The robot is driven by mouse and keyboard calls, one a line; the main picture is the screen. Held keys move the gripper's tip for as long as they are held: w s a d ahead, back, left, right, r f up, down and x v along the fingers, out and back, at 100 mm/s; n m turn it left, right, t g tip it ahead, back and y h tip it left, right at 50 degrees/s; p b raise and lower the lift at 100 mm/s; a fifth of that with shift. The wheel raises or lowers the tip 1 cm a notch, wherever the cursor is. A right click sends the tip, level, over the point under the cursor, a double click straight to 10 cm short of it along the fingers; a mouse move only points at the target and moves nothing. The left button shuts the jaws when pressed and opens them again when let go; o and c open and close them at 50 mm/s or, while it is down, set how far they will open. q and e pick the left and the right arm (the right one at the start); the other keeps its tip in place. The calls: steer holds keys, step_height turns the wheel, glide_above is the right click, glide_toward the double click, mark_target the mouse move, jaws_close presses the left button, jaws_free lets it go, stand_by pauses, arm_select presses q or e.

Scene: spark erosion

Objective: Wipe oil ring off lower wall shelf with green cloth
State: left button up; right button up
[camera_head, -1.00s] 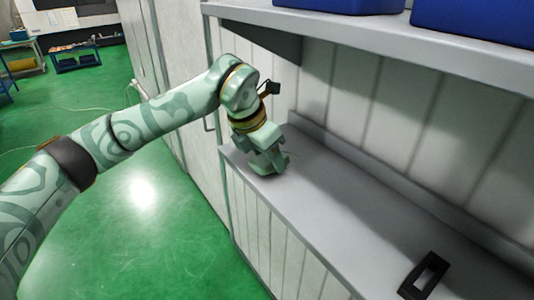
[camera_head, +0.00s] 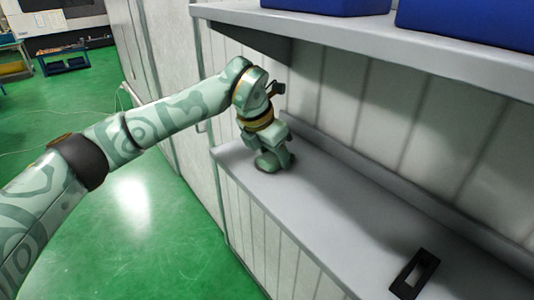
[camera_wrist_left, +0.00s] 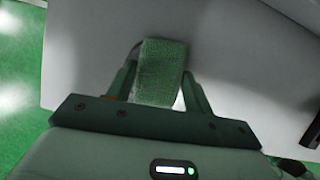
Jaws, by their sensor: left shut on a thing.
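The lower wall shelf (camera_head: 330,210) is a long grey ledge along the panelled wall. My left gripper (camera_head: 272,160) is near its left end, low over the surface and pointing down. In the left wrist view the gripper (camera_wrist_left: 160,85) is shut on the green cloth (camera_wrist_left: 162,65), a folded textured pad between the fingers. The cloth appears to be against the shelf, though contact cannot be told for certain. A thin dark curve (camera_wrist_left: 134,50), perhaps part of the oil ring, shows just left of the cloth. Any rest of the ring is hidden. My right gripper is out of view.
A black slotted block (camera_head: 403,290) lies on the shelf at lower right. The upper shelf (camera_head: 360,35) overhangs the back and carries blue bins (camera_head: 470,20). The shelf between gripper and block is clear. Green floor (camera_head: 150,240) lies beyond the front edge.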

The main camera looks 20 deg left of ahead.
mark_target(260, 162)
arm_select(q)
steer(key=shift+w+d+f, duration=0.1)
steer(key=shift+w+d, duration=1)
steer(key=shift+w, duration=0.25)
steer(key=shift+p, duration=0.35)
steer(key=shift+s+a, duration=0.15)
steer(key=shift+a, duration=0.1)
steer(key=shift+s+a, duration=0.5)
steer(key=shift+s, duration=0.2)
steer(key=shift+s+a, duration=0.5)
steer(key=shift+s, duration=0.15)
steer(key=shift+s+a+f, duration=0.1)
steer(key=shift+s+a, duration=0.5)
steer(key=shift+s, duration=0.15)
steer(key=shift+s+a, duration=0.55)
steer(key=shift+s, duration=0.2)
steer(key=shift+w, duration=0.1)
